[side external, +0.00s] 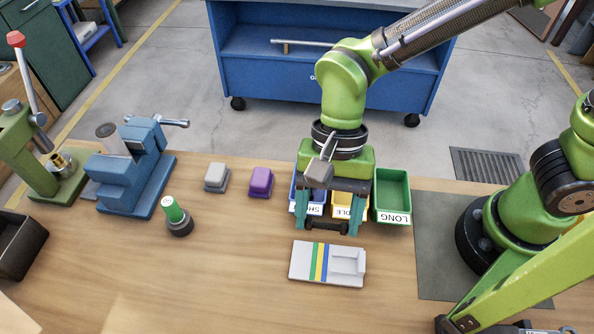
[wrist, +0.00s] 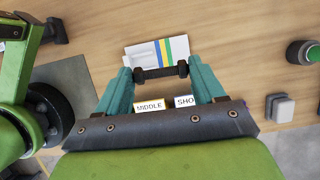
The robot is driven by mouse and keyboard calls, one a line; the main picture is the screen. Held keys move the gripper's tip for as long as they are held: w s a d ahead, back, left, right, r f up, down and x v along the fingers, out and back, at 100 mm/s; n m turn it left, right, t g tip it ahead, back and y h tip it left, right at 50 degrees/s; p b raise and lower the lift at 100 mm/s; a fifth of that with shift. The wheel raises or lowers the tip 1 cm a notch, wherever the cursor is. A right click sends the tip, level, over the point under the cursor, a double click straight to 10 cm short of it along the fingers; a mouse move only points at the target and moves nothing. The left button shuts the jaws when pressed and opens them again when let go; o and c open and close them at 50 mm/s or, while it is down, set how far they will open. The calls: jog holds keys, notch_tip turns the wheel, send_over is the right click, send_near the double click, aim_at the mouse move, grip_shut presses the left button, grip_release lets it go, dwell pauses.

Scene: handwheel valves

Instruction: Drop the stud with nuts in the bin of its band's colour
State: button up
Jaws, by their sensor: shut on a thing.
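My gripper (side external: 328,226) is shut on the stud with nuts (wrist: 160,73), a dark rod with a thick nut at each end, lying crosswise between the teal fingers. I cannot make out a coloured band on it. Behind the fingers in the side view stand a blue bin (side external: 294,208), its label partly hidden, and a yellow bin (side external: 338,211), also partly hidden. The green bin (side external: 393,188), labelled LONG, stands open and clear to their right. The wrist view shows the MIDDLE label (wrist: 149,106) and a cut-off SHO label (wrist: 184,101).
A pale block with blue, yellow and green stripes (side external: 302,262) lies in front of the gripper.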

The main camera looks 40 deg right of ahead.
jog(key=w+d+m+t, duration=0.3)
jog(key=d+m, duration=0.3)
jog(key=m, duration=0.3)
jog(key=w+d+m+t, duration=0.3)
jog(key=d+m, duration=0.3)
jog(key=m, duration=0.2)
jog(key=shift+d+m, duration=0.4)
jog(key=shift+r, duration=0.1)
jog(key=shift+f, duration=3)
jog(key=o, duration=1.1)
jog(key=shift+o, duration=0.2)
jog(key=shift+r, duration=0.1)
